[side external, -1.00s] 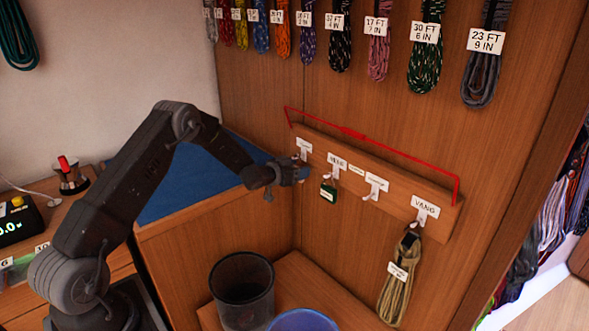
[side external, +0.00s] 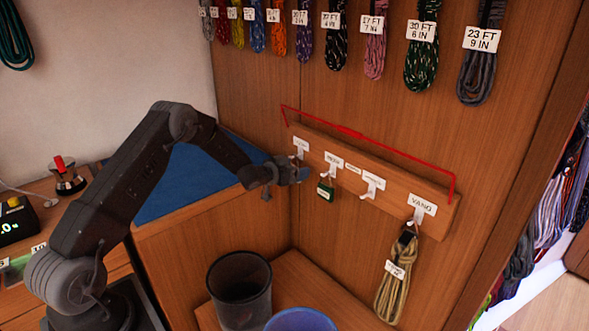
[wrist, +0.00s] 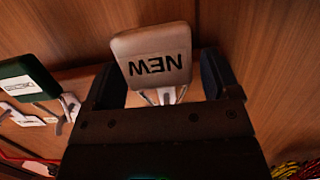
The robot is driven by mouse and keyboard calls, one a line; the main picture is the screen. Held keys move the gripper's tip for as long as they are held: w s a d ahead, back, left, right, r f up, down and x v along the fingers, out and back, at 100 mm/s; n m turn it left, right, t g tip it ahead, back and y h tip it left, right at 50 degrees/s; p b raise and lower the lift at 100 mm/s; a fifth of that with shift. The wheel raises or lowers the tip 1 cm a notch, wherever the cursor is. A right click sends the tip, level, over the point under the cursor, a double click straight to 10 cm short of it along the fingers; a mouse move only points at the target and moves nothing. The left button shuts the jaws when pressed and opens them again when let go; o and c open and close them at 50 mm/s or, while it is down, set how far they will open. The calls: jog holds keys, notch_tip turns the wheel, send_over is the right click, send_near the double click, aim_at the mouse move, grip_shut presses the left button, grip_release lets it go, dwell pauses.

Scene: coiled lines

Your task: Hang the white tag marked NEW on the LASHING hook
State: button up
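The white tag marked NEW (wrist: 150,58) is upside down in the wrist view. A hook (wrist: 165,97) shows at its lower edge there, and it appears to hang from it. My gripper (wrist: 162,80) is open, with one finger on each side of the tag; a narrow gap shows by the right finger. In the side view, my gripper (side external: 303,174) is at the leftmost hook of the wooden board (side external: 395,199) and hides the tag. The board's third hook (side external: 366,195) is empty. Its label and the leftmost one are too small to read, so I cannot tell which is LASHING.
A green tag (side external: 325,192) hangs on the second hook. A tan coil (side external: 394,285) hangs under the VANG label (side external: 422,204). A red line (side external: 350,131) runs above the board. A dark bin (side external: 240,290) and a blue bowl (side external: 302,320) stand below.

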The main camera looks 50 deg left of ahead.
jog(key=shift+o, duration=0.5)
jog(key=s+r, duration=0.3)
jog(key=s, duration=1)
jog(key=s+d+r+g+y, duration=0.25)
jog(key=s+d+r, duration=0.2)
jog(key=r, duration=0.35)
jog(key=s+d+r+g+y, duration=0.1)
jog(key=s+d+r+g, duration=0.2)
jog(key=d+r, duration=0.35)
jog(key=s+d+r+g+h, duration=0.1)
jog(key=s+d+r+g, duration=0.1)
jog(key=s+d, duration=0.4)
jog(key=s+d+r+g+h, duration=0.1)
jog(key=s+d, duration=0.5)
jog(key=s, duration=1)
jog(key=shift+d+r+g+h, duration=0.25)
jog(key=shift+r+g+h, duration=0.15)
jog(key=shift+g+h, duration=0.4)
jog(key=shift+w, duration=0.1)
